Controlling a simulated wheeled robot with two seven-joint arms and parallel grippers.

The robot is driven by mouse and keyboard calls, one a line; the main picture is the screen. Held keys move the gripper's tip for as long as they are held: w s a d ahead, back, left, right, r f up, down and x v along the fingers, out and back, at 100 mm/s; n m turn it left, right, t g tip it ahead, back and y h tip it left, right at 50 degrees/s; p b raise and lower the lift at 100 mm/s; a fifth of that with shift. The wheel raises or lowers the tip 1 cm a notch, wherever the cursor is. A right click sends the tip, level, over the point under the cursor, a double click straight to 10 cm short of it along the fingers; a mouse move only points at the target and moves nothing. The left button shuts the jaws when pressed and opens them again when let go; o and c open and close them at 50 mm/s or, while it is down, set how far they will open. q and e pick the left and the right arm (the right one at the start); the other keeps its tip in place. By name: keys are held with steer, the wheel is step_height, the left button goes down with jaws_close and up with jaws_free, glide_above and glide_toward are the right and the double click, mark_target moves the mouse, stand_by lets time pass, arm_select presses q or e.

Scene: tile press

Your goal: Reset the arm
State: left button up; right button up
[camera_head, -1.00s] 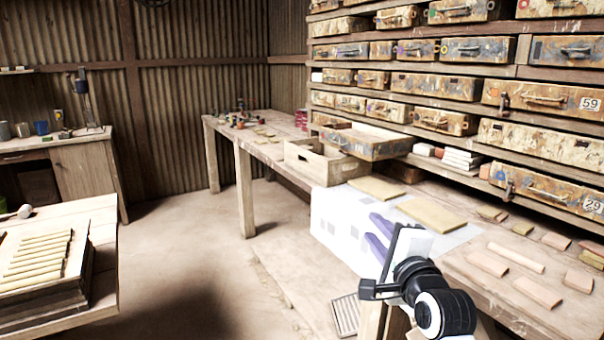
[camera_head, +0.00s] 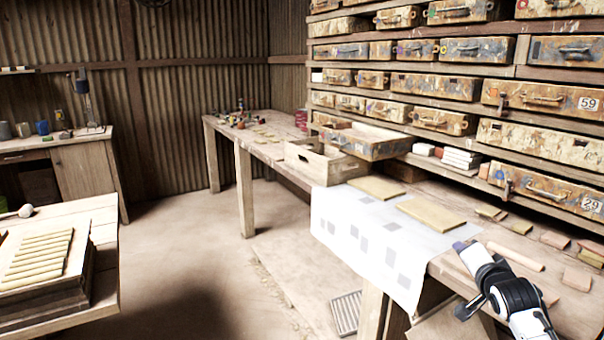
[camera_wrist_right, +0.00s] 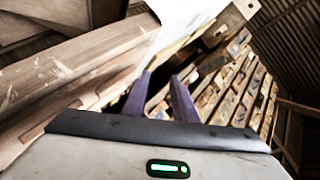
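My right gripper (camera_head: 466,246) is at the lower right of the head view, over the front part of the long bench, near the right edge of the white sheet. In the right wrist view its two purple fingers (camera_wrist_right: 162,92) stand apart with nothing between them. The white sheet (camera_head: 390,262) has grey squares and hangs over the bench's front edge. Two flat tan slabs lie on it, one farther back (camera_head: 376,188) and one nearer (camera_head: 432,213). My left gripper is not in view.
Several loose tiles (camera_head: 577,278) lie on the bench to the right of my arm. A wooden crate (camera_head: 318,160) and an open drawer (camera_head: 372,144) are farther back. Drawer shelves (camera_head: 445,88) rise behind the bench. A table with stacked sticks (camera_head: 40,255) stands left; open floor lies between.

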step_height(320, 180, up, 5)
steer(key=w+a+n+t, duration=0.1)
steer(key=a+n+t, duration=0.1)
steer(key=n, duration=1.2)
steer(key=s+a+f+g+y, duration=0.1)
steer(key=s+a+f, duration=0.2)
steer(key=s+f, duration=0.35)
steer(key=s+a+f+n+g+y, duration=0.1)
steer(key=s+a+f, duration=0.3)
steer(key=f, duration=0.5)
steer(key=s+a+f+g+y, duration=0.1)
steer(key=s+a+f, duration=0.2)
steer(key=s+f, duration=0.35)
steer(key=s+a+f+g, duration=0.1)
steer(key=s+a+f, duration=0.2)
steer(key=s, duration=0.6)
steer(key=s+a+f+g+y, duration=0.1)
steer(key=s+a+f, duration=0.3)
steer(key=s, duration=0.5)
steer(key=s+a+f+g+y, duration=0.1)
steer(key=s+a+f+g, duration=0.1)
steer(key=s+f, duration=0.4)
steer(key=s+a, duration=0.1)
steer(key=s, duration=0.2)
steer(key=shift+s+a+f+m+g, duration=0.15)
steer(key=shift+s+f+m+g, duration=0.05)
steer(key=shift+s+m+g, duration=0.15)
